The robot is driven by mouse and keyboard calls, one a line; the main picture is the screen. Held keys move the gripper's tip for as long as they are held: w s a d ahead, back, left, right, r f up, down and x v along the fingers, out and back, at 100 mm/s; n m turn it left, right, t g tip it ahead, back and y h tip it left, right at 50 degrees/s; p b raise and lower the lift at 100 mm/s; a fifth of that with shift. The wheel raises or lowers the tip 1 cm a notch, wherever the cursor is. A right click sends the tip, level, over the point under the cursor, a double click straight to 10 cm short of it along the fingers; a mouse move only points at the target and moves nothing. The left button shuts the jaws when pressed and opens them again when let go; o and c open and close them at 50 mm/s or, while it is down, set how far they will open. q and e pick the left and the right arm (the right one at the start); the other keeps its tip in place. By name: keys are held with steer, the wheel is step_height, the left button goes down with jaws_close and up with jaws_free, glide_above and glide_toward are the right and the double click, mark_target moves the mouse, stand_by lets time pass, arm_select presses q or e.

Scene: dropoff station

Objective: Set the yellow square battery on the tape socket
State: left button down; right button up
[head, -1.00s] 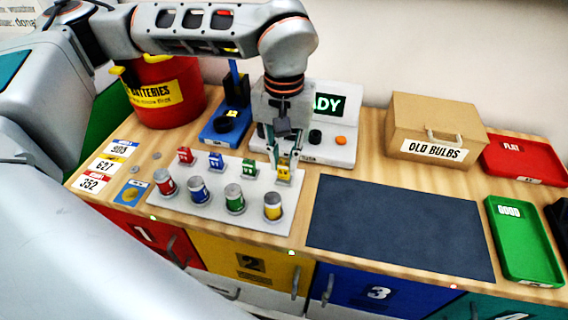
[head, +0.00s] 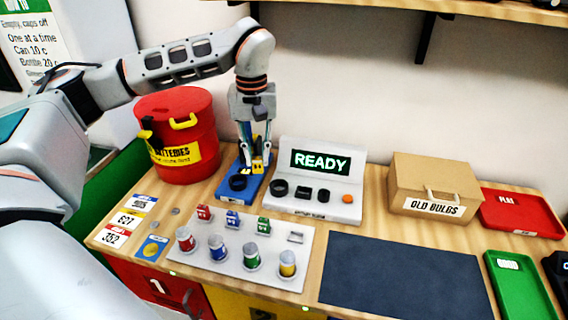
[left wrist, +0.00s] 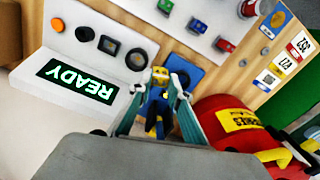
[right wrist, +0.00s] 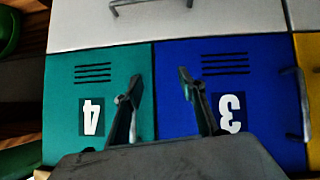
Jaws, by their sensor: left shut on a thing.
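My left gripper (head: 255,160) is shut on the yellow square battery (head: 258,167). It holds it over the back part of a blue base (head: 212,187) with a black ring (head: 238,182) on it. The battery also shows between the fingers in the left wrist view (left wrist: 160,75). Whether it touches the base is hidden. I cannot tell for sure which fitting is the tape socket. The white tester (head: 330,207) beside it shows READY and has several black sockets and an orange button. My right gripper (right wrist: 158,90) is open and empty, facing the drawer fronts.
A white rack (head: 262,268) in front holds several coloured square and round batteries. A red batteries bin (head: 205,130) stands close left of the left gripper. A cardboard box (head: 432,180) and red tray (head: 525,222) are at right. The dark mat (head: 400,275) is clear.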

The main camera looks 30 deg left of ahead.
arm_select(q)
steer(key=a+f+n+p, duration=0.1)
steer(key=a+f, duration=0.1)
steer(key=a, duration=0.6)
steer(key=shift+d+f, duration=0.2)
steer(key=shift+f, duration=2.35)
steer(key=shift+f, duration=0.6)
steer(key=c, duration=2.2)
jaws_free()
steer(key=shift+o, duration=0.2)
step_height(320, 180, up, 11)
